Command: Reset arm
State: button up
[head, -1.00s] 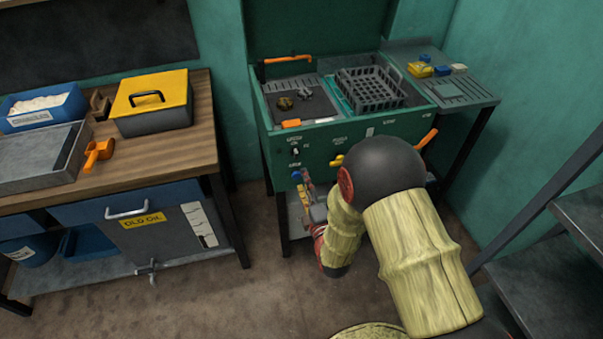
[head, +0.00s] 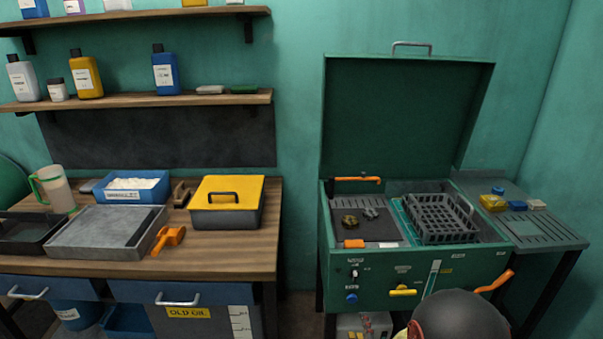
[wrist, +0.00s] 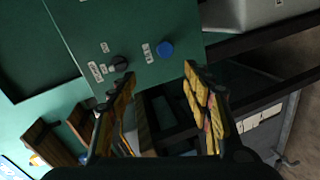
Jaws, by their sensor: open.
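My gripper (wrist: 160,85) shows in the wrist view with its two yellow-padded fingers spread apart and nothing between them. Beyond the fingertips is the green front panel of the parts washer (head: 418,280), with a black knob (wrist: 118,64) and a blue button (wrist: 165,49). The gripper is in front of this panel; whether it touches cannot be told. In the head view only a dark rounded joint of my arm shows at the bottom right, and my gripper is mostly hidden below the picture.
The washer's lid (head: 405,120) stands open, with a black basket (head: 440,217) inside. A side shelf (head: 545,231) is at its right. A wooden workbench (head: 225,255) with a yellow-lidded box (head: 228,200) and an orange scoop (head: 168,238) stands at left. Shelves with bottles hang above.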

jog(key=s+f+m+g, duration=0.4)
jog(key=s+f+g, duration=0.1)
jog(key=f, duration=0.4)
jog(key=s+r+m+g+p, duration=0.1)
jog(key=s+r+m+g, duration=0.4)
jog(key=s, duration=0.2)
jog(key=s+r+m+p, duration=0.2)
jog(key=s+r, duration=0.3)
jog(key=r, duration=0.7)
jog(key=s+r+m+p, duration=0.2)
jog(key=s+r, duration=0.3)
jog(key=r, duration=0.8)
jog(key=s+r+m+p, duration=0.2)
jog(key=s+r, duration=0.3)
jog(key=r, duration=0.8)
jog(key=shift+s+d, duration=0.25)
jog(key=shift+s, duration=0.15)
